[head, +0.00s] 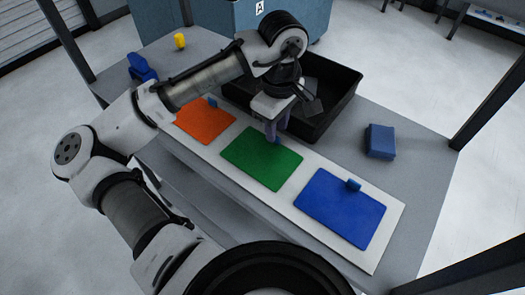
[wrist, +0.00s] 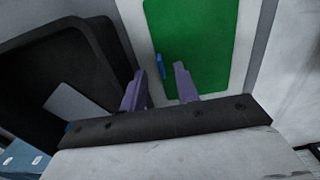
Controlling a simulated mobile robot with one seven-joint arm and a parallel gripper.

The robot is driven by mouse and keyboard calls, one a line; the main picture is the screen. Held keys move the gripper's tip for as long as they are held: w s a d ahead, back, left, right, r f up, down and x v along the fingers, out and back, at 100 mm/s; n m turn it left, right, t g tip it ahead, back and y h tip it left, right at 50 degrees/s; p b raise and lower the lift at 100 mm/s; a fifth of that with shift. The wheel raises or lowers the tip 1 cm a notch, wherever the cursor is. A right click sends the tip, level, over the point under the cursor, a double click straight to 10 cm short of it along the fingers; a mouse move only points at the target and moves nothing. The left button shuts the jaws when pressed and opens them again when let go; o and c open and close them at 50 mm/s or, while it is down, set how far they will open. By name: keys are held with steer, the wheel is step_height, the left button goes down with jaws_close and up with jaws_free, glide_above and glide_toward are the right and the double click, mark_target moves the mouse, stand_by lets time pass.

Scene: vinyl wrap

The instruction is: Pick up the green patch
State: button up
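The green patch (head: 262,158) lies flat on a white board (head: 384,240), between an orange patch (head: 205,121) and a blue patch (head: 340,207). It fills the upper middle of the wrist view (wrist: 200,45). A small blue tab (wrist: 160,66) stands at the patch's edge nearest my gripper. My gripper (head: 273,138) is over that edge, pointing down. In the wrist view its two purple fingers (wrist: 160,82) are apart, with the blue tab seen between them. The gap holds nothing gripped that I can see. Fingertip height above the patch is hard to tell.
A black tray (head: 335,108) stands behind my gripper. A blue block (head: 380,141) sits on the grey table at the right. A blue object (head: 141,67) and a yellow object (head: 180,41) stand at the far left.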

mark_target(261, 153)
steer(key=shift+f, duration=1.45)
jaws_close()
